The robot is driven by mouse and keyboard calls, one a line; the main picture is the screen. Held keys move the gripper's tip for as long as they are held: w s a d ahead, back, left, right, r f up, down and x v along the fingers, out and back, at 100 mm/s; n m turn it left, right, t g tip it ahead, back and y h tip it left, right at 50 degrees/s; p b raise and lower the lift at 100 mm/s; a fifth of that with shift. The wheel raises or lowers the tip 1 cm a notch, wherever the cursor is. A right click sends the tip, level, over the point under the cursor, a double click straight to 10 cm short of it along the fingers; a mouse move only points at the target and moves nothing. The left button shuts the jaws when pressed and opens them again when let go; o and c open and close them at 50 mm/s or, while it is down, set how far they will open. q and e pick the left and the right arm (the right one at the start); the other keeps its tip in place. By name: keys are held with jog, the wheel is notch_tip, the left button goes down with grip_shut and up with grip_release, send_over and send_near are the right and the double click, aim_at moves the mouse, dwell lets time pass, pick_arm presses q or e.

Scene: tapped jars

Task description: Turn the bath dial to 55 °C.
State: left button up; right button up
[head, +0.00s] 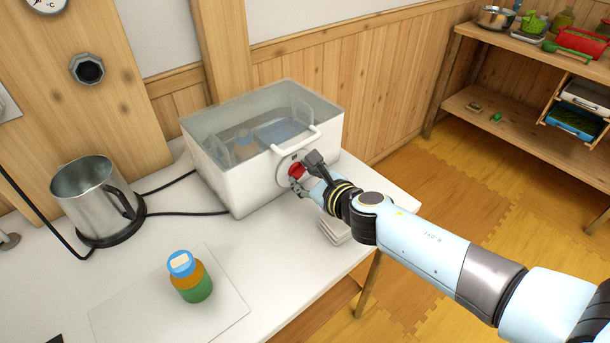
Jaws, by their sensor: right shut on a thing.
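The water bath (232,185) is a white box with a clear upper part, standing on the white table. A jar and a rack show dimly inside it. Its dial has a red knob (296,171) on a pale round plate (281,172) on the front face. My right gripper (300,172) is at the knob, with its fingers shut on it. The fingers hide part of the dial, and its markings are too small to read. My left gripper is not in view.
A jar with a blue lid (190,277) stands on a pale mat (115,316). A metal jug (92,198) stands on a black base at the left, with black cables running behind. Folded white cloths (334,232) lie near the table edge. Shelves (490,97) stand at the right.

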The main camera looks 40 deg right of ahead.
jog(key=shift+m+y+p, duration=0.3)
jog(key=shift+y, duration=0.1)
jog(key=shift+d+r+m+y+p, duration=0.1)
jog(key=shift+d+m+y+p, duration=0.1)
jog(key=shift+m+y+p, duration=0.45)
jog(key=shift+m+y, duration=0.25)
jog(key=shift+m, duration=0.6)
jog(key=shift+d+m+y+b, duration=0.15)
jog(key=shift+m+y+b, duration=0.35)
jog(key=shift+m, duration=0.1)
jog(key=shift+f+m+y+b, duration=0.25)
jog(key=shift+m+y+b, duration=0.3)
jog(key=shift+m, duration=0.35)
jog(key=shift+d+m+y+b, duration=0.15)
jog(key=shift+m+y+b, duration=0.85)
jog(key=shift+m, duration=0.4)
